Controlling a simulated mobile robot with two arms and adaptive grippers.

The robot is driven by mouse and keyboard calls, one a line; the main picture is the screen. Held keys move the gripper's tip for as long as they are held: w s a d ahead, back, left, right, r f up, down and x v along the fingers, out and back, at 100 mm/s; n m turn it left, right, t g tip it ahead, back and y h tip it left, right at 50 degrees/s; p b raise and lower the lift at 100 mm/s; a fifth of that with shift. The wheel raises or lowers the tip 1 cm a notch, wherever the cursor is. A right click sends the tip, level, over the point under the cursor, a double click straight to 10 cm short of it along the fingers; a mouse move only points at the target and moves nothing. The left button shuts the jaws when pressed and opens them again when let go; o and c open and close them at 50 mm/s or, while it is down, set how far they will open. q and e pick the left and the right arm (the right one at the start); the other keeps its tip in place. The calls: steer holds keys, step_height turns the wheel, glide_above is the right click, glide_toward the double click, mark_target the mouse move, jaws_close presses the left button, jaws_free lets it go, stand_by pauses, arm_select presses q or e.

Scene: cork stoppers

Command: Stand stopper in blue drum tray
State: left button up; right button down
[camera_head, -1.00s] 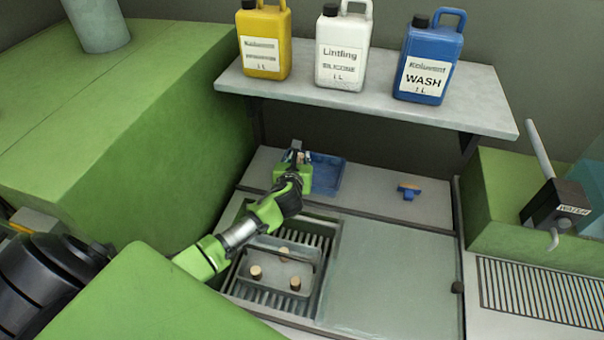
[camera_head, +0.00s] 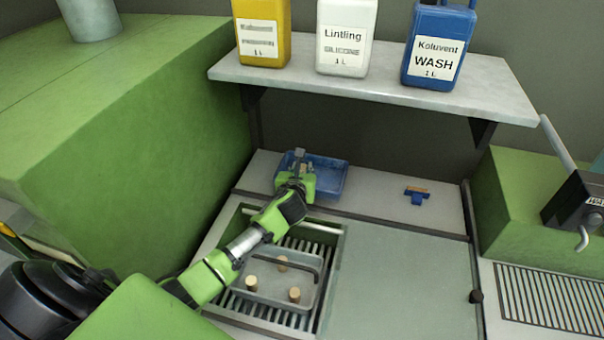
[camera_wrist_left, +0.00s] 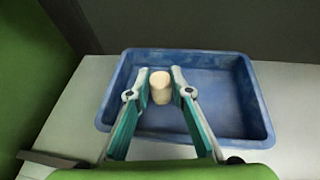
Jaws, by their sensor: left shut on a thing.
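My left gripper (camera_head: 300,158) is over the left part of the blue tray (camera_head: 335,180) on the back ledge. In the left wrist view its fingers (camera_wrist_left: 160,88) are shut on a pale cork stopper (camera_wrist_left: 161,85), which looks upright. The stopper is inside the outline of the blue tray (camera_wrist_left: 245,95), left of its middle; I cannot tell whether it touches the tray floor. The rest of the tray looks empty. In the head view the held stopper is hidden by the gripper. My right gripper is not in view.
Several cork stoppers (camera_head: 294,295) stand in a grey carrier (camera_head: 272,300) in the slatted basin, below my left forearm. A blue brush-like tool (camera_head: 417,196) lies right of the tray. A shelf (camera_head: 380,88) with yellow, white and blue jugs overhangs behind. A green block (camera_head: 130,150) stands at left.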

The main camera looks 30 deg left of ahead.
arm_select(q)
steer(key=o, duration=0.7)
steer(key=shift+r, duration=0.15)
steer(key=v, duration=1.2)
